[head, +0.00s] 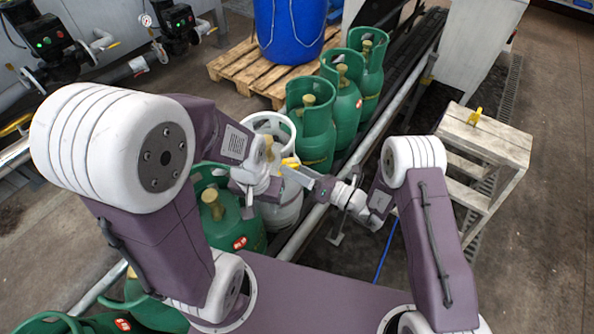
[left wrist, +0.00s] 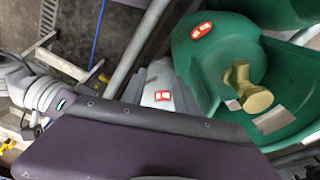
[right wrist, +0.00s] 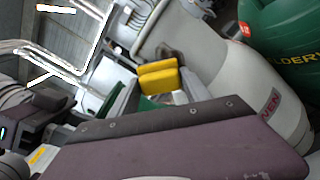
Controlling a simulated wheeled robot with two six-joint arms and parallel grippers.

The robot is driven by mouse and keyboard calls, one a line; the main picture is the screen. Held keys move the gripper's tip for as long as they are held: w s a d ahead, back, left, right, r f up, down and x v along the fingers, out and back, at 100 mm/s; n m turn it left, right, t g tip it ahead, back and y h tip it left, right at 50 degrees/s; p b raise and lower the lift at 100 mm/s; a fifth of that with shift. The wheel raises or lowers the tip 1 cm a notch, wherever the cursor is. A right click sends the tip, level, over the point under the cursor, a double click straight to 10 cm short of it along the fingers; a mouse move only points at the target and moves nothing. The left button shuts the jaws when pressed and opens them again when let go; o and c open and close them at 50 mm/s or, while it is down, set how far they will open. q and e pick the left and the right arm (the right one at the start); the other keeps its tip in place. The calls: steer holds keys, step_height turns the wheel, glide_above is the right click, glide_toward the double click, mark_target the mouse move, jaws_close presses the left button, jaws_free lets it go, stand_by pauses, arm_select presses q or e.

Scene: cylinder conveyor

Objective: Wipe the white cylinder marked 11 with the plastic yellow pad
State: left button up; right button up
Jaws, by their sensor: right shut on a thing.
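The white cylinder (head: 286,205) stands in the row between green cylinders, partly hidden by my grippers. Its side and label show in the right wrist view (right wrist: 262,88), and a part with a red-and-white tag shows in the left wrist view (left wrist: 160,96). I cannot read its number. My right gripper (head: 298,168) is shut on the yellow pad (head: 290,162), which is near the cylinder's upper part; the pad also shows in the right wrist view (right wrist: 158,77). Contact with the cylinder is unclear. My left gripper (head: 248,205) is left of the cylinder, and its jaws are not clear.
A green cylinder (head: 232,228) stands in front, and several more green ones (head: 311,128) stand behind along a metal rail (head: 400,92). A blue drum (head: 290,30) stands on a wooden pallet (head: 235,68). A step stool (head: 500,140) at right carries a small yellow item (head: 475,116).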

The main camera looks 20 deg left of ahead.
mark_target(294, 154)
steer(key=w, duration=0.1)
steer(key=w+d+b, duration=0.1)
steer(key=w, duration=0.3)
steer(key=shift+d+f+b, duration=0.1)
steer(key=shift+d+b, duration=0.15)
steer(key=shift+b, duration=0.05)
steer(key=shift+w+d, duration=0.2)
steer(key=shift+w, duration=0.25)
steer(key=shift+s, duration=0.1)
